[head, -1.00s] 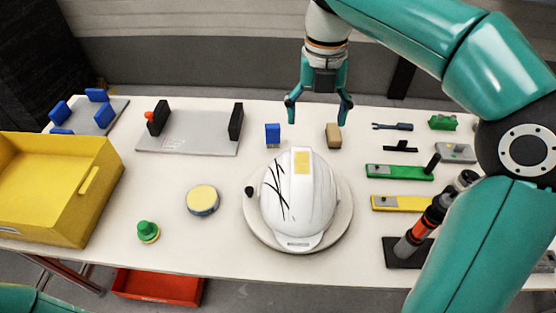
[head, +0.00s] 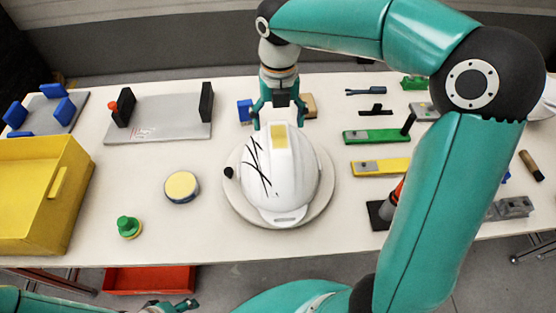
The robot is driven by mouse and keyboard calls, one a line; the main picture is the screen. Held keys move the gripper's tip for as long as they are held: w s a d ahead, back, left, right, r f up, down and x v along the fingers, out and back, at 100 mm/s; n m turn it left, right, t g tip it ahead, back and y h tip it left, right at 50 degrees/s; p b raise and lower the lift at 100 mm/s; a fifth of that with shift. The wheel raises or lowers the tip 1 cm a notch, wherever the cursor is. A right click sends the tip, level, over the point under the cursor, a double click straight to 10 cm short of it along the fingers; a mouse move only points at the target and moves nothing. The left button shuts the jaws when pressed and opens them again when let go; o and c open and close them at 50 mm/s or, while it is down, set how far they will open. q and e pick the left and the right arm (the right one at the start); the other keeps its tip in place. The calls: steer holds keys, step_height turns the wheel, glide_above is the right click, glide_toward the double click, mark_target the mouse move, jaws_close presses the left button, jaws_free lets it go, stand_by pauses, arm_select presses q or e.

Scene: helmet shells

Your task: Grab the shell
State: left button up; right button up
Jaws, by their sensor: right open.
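The white helmet shell (head: 290,178) has a yellow patch and black crack-like lines on top. It sits on a round pale base (head: 240,199) near the middle of the table. My right gripper (head: 279,122) is open at the far edge of the shell, its fingers pointing down toward it. The fingertips are close to the shell's back rim; whether they touch it I cannot tell. Part of my left arm (head: 170,305) shows at the bottom left, with what seems to be its gripper end, too small to judge.
A blue block (head: 245,110) and a tan block (head: 309,106) flank the right gripper. A yellow bin (head: 45,190) stands at left, with a round tin (head: 182,187) and green knob (head: 128,227) between. Green (head: 375,136) and yellow (head: 378,167) bars lie at right.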

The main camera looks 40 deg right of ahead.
mark_target(278, 136)
steer(key=shift+w+d+f+p, duration=0.1)
steer(key=shift+f+p, duration=0.3)
steer(key=shift+f, duration=2.15)
steer(key=shift+w, duration=0.1)
jaws_close()
